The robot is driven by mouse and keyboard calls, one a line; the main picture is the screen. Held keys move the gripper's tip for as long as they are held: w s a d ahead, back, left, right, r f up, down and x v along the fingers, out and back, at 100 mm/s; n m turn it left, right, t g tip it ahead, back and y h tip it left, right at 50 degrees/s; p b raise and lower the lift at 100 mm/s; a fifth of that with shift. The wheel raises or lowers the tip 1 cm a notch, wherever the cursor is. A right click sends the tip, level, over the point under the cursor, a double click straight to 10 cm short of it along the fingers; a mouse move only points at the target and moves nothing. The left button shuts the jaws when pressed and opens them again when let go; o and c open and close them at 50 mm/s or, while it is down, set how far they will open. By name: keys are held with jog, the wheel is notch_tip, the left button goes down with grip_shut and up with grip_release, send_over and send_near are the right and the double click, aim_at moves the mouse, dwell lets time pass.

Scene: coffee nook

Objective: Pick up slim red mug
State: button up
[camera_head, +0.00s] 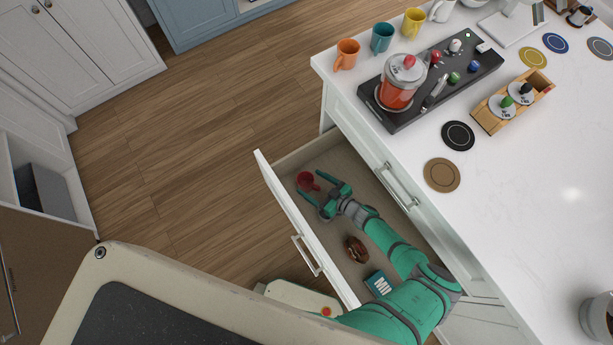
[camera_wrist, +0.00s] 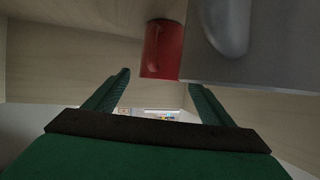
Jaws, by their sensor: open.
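The slim red mug (camera_head: 308,180) stands in the open drawer, near its far left end in the head view. In the wrist view the red mug (camera_wrist: 162,49) is just beyond my fingertips, between their lines. My gripper (camera_head: 323,196) reaches down into the drawer with its green fingers spread around the near side of the mug. My gripper also shows in the wrist view (camera_wrist: 158,82), open with nothing between the fingers. The mug's far side is hidden.
The open drawer (camera_head: 285,205) also holds a brown object (camera_head: 356,249) and a teal box (camera_head: 379,284). Drawer walls stand close around my gripper. On the white counter (camera_head: 510,190) are an orange mug (camera_head: 347,54), a teal mug (camera_head: 382,38), a yellow mug (camera_head: 412,22) and a black tray (camera_head: 480,75).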

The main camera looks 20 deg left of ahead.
jog(key=shift+w+a+f, duration=0.15)
jog(key=shift+a, duration=0.2)
jog(key=c, duration=1.7)
